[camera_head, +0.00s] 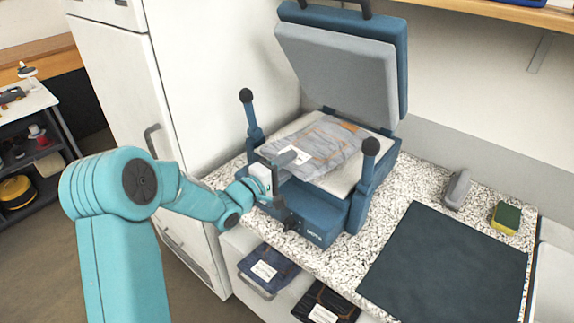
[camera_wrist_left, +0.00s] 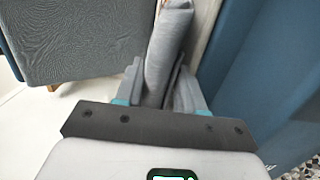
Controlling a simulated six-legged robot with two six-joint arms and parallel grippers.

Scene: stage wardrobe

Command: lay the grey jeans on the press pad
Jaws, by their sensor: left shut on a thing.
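The grey jeans (camera_head: 325,145) lie folded over the press pad (camera_head: 349,178), with orange stitching and a white label showing. The pad's pale edges show around them on the blue press. My left gripper (camera_head: 287,163) is at the front left edge of the pad, shut on a rolled or bunched edge of the jeans. In the left wrist view, the jeans (camera_wrist_left: 168,48) run up from between the fingers of my left gripper (camera_wrist_left: 160,92). My right gripper is not in view.
The press lid (camera_head: 345,70) stands raised behind the pad. Upright posts with black knobs (camera_head: 371,146) flank it. A dark mat (camera_head: 445,268), a grey object (camera_head: 457,188) and a sponge (camera_head: 506,217) are on the right of the speckled counter. Folded dark jeans (camera_head: 268,268) lie below.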

